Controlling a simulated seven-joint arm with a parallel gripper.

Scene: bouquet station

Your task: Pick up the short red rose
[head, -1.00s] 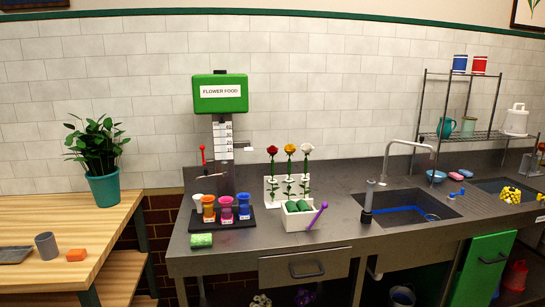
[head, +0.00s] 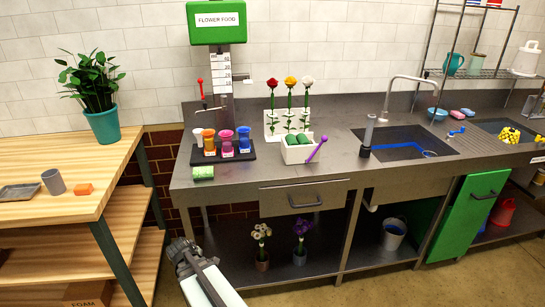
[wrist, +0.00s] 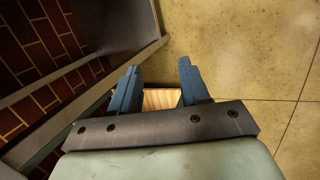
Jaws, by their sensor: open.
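A red rose (head: 272,85) stands upright with its green stem in a white rack (head: 268,126) on the grey counter. A yellow rose (head: 290,82) and a white rose (head: 307,81) stand beside it to the right. The three blooms are at about the same height. My gripper (wrist: 158,80) is open and empty in the wrist view, its two blue fingers apart above the floor. In the head view my arm shows at the bottom, in front of the counter and well below the roses. The fingertips are hard to make out there.
A black tray (head: 236,157) of colored cups and a green sponge (head: 203,173) sit left of the rack. A white box (head: 290,155) with green rolls and a purple tool (head: 318,148) stand in front of it. The counter front and drawer (head: 304,199) stand between my gripper and the roses.

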